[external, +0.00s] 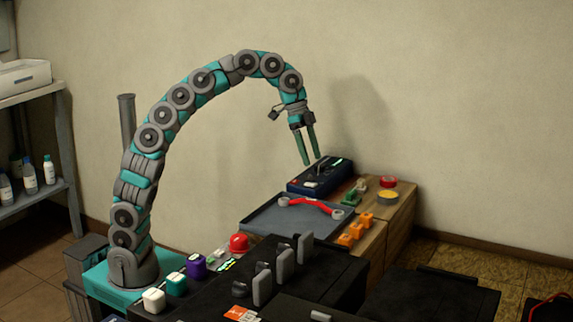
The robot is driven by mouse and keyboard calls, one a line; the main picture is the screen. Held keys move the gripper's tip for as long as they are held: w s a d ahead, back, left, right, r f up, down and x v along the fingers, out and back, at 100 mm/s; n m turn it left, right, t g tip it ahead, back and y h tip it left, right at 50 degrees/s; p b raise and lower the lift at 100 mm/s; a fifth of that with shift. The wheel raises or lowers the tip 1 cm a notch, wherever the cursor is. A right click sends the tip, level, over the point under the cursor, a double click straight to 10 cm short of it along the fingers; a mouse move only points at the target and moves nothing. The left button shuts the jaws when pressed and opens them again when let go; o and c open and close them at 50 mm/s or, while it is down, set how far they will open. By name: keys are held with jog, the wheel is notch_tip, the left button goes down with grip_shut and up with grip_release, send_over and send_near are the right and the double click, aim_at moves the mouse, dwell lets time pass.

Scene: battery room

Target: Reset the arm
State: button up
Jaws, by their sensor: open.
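My gripper (309,147) hangs at the end of my arched arm in the external view. Its two long green fingers point down and are apart, with nothing between them. It is in the air above the far workbench, over or near a dark blue box (310,184). I cannot tell the exact height of the fingertips over the box. My arm bends in a high arch from its base at the lower left.
A grey tray (270,228) with a red-handled tool (318,206) lies on the bench. Orange blocks (355,231) and tape rolls (388,197) sit to its right. Black units with upright grey handles (263,287) and a red dome (239,242) stand in front. A shelf (55,145) is at left.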

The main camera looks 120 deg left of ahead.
jog(key=s+d+f+m+g, duration=0.1)
jog(key=s+d+f, duration=0.1)
jog(key=d, duration=1.2)
jog(key=s+d+f+m+g, duration=0.1)
jog(key=s+d+f+g, duration=0.15)
jog(key=d, duration=1.15)
jog(key=s+d+f+n+g, duration=0.1)
jog(key=s+d+f, duration=0.4)
jog(key=s, duration=0.5)
jog(key=s+d+f+n+g, duration=0.1)
jog(key=s+d+f, duration=0.4)
jog(key=s+f, duration=0.4)
jog(key=s, duration=0.2)
jog(key=shift+s+f+y, duration=0.3)
jog(key=shift+g, duration=0.25)
